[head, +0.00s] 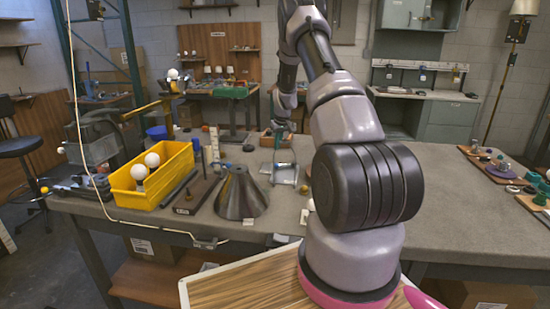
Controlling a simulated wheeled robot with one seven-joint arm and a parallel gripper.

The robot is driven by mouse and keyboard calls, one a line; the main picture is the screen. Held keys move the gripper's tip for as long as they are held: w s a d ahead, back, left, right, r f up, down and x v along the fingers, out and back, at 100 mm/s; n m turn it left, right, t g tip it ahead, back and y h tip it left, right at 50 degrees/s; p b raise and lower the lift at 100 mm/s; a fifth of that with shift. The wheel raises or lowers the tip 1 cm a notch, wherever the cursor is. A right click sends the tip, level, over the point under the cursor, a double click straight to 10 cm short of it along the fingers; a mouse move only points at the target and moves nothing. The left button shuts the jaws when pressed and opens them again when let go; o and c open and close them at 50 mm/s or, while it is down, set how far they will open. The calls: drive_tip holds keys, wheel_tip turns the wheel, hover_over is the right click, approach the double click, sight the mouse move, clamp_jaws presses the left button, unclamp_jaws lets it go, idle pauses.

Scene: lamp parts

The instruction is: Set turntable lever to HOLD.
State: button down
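My arm reaches over the grey workbench (450,190), and its forearm hangs down behind the upper arm links. My gripper (281,142) is small and far off at the forearm's lower end, just above the bench. I cannot tell whether its fingers are open or shut. A light metal frame (285,174) stands on the bench just in front of and below the gripper. I cannot tell whether they touch. I cannot make out a turntable lever or a HOLD mark for certain; my arm hides part of the bench.
A yellow bin (152,190) with white bulbs stands at the bench's left. A grey metal cone (240,193) and a dark base with an upright rod (197,192) stand between bin and frame. Small parts lie on boards at far right. The bench right of my arm is mostly clear.

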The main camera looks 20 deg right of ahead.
drive_tip(key=x, duration=0.9)
drive_tip(key=shift+w+f, duration=0.1)
drive_tip(key=shift+f, duration=0.2)
drive_tip(key=shift+s+n, duration=0.5)
drive_tip(key=shift+s+a+n+y, duration=0.1)
drive_tip(key=shift+s+n+y, duration=0.3)
drive_tip(key=shift+s+n, duration=0.3)
drive_tip(key=s+n, duration=0.1)
drive_tip(key=n, duration=0.1)
drive_tip(key=s+n+y, duration=0.1)
drive_tip(key=s+n, duration=0.1)
drive_tip(key=shift+s+d+n+g, duration=0.1)
drive_tip(key=shift+d+n+g, duration=0.1)
drive_tip(key=shift+n+g, duration=0.1)
drive_tip(key=s+n, duration=0.1)
drive_tip(key=n, duration=0.1)
drive_tip(key=s+d+n+y, duration=0.1)
drive_tip(key=shift+s+d+n+g, duration=0.15)
drive_tip(key=shift+s+n+g, duration=0.1)
drive_tip(key=shift+n+g, duration=0.15)
drive_tip(key=shift+s+d, duration=0.35)
drive_tip(key=shift+s, duration=0.15)
